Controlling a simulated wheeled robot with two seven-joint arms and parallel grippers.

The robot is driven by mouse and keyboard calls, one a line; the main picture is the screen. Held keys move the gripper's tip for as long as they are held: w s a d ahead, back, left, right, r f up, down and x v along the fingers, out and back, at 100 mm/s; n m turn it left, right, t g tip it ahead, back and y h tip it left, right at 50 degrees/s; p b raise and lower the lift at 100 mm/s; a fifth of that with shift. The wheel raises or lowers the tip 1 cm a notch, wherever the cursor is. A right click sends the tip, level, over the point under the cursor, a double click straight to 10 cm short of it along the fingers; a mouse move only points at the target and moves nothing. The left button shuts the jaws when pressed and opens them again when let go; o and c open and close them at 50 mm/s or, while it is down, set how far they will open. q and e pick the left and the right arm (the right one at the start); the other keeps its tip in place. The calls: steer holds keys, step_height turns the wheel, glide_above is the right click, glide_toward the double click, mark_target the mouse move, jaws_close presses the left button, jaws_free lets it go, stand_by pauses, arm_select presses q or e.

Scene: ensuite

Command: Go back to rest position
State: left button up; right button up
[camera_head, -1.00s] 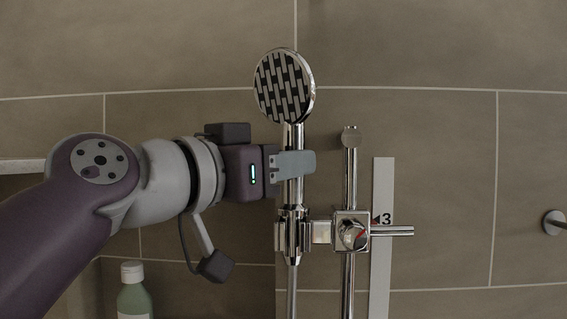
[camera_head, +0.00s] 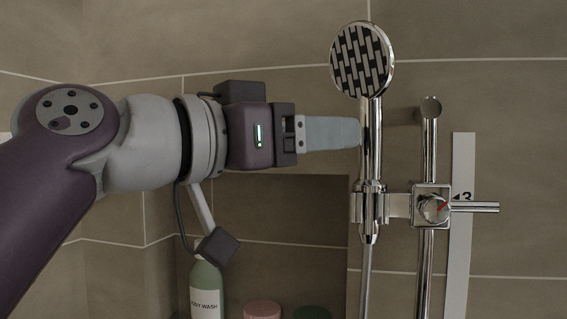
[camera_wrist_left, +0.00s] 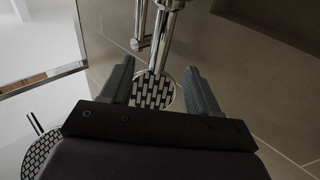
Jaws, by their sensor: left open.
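My left gripper (camera_head: 333,132) comes in from the left in the head view. Its fingertips are beside the handle of the shower head (camera_head: 362,60), just left of it. In the left wrist view my left gripper (camera_wrist_left: 166,80) has its two fingers spread, with the shower head (camera_wrist_left: 152,92) seen between them and beyond. The shower head sits upright in its holder (camera_head: 369,205) on the chrome rail. Whether a fingertip touches the handle cannot be told. My right gripper is not in view.
A chrome rail with a valve knob (camera_head: 433,208) stands right of the shower head. A white measuring strip (camera_head: 459,235) is behind it. A body wash bottle (camera_head: 207,291), a pink lid (camera_head: 262,310) and a green lid (camera_head: 312,312) are below my arm. A mirror (camera_wrist_left: 40,45) shows at left in the wrist view.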

arm_select(q)
steer(key=p+v, duration=0.5)
steer(key=w+a+f+n+y, duration=0.3)
steer(key=w+f+n+y, duration=0.1)
steer(key=f, duration=0.7)
steer(key=w+a+f+n+g+y, duration=0.1)
steer(key=w+a+f+n+y, duration=0.3)
steer(key=f, duration=0.6)
steer(key=w+a+f+n+y, duration=0.3)
steer(key=w+f, duration=0.2)
steer(key=f, duration=0.6)
steer(key=s+a+f+g+y, duration=0.1)
steer(key=s+a+f+g, duration=0.1)
steer(key=s+f, duration=0.3)
steer(key=s+a+f+g+y, duration=0.2)
steer(key=s+f, duration=0.3)
steer(key=f, duration=0.9)
steer(key=s+a+f+g+y, duration=0.1)
steer(key=s+a+f+g, duration=0.3)
steer(key=f, duration=0.5)
steer(key=shift+s+f, duration=0.15)
steer(key=shift+s, duration=0.3)
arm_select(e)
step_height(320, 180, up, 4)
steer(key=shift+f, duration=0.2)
